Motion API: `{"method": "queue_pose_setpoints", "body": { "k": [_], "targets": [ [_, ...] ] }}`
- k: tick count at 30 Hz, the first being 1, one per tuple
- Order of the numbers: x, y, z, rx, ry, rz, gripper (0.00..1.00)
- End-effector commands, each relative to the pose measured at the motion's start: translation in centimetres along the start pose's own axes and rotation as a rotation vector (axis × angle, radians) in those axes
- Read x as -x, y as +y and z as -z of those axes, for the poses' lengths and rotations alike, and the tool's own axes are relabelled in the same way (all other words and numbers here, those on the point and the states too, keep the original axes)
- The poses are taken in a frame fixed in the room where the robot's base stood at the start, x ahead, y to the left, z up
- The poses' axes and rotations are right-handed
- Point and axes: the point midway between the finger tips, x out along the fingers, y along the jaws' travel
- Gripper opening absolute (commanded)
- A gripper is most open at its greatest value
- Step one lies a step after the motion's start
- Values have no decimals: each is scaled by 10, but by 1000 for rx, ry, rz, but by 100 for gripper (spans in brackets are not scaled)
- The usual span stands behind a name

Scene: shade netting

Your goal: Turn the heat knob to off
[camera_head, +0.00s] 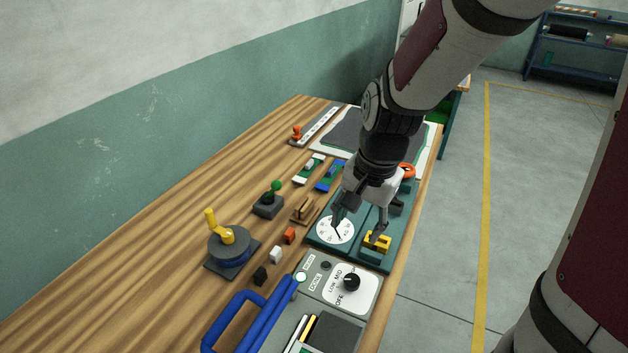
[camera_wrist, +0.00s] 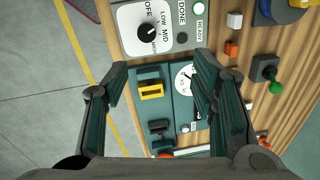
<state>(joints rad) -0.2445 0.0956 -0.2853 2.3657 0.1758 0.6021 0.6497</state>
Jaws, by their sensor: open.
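The heat knob (camera_head: 351,282) is a round black knob on a white dial plate with OFF, LOW and MID printed around it. It stands on the grey control panel (camera_head: 313,289) near the table's front. In the wrist view the heat knob (camera_wrist: 147,32) is at the top, beyond my fingertips. My gripper (camera_head: 359,231) is open and empty, above the teal scale unit behind the panel. In the wrist view my gripper (camera_wrist: 161,82) has its fingers wide apart, clear of the knob.
The teal unit carries a round white dial (camera_head: 335,230) and a yellow block (camera_head: 377,241) under my fingers. A blue handle frame (camera_head: 235,318) lies left of the panel. Small blocks, a green-knobbed lever (camera_head: 275,187) and a yellow crank (camera_head: 225,234) stand on the left.

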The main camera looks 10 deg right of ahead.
Motion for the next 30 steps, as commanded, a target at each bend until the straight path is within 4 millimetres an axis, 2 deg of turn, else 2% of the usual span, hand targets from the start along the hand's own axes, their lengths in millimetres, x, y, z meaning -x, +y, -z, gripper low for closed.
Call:
{"method": "queue_pose_setpoints", "body": {
  "k": [3,9,17,30],
  "targets": [
    [-29,5,4,-102,-9,-61,52],
    [-54,10,10,-203,0,-109,52],
    [-76,14,10,-221,-1,-120,52],
    [-157,24,9,-220,-1,-120,52]
  ]
}}
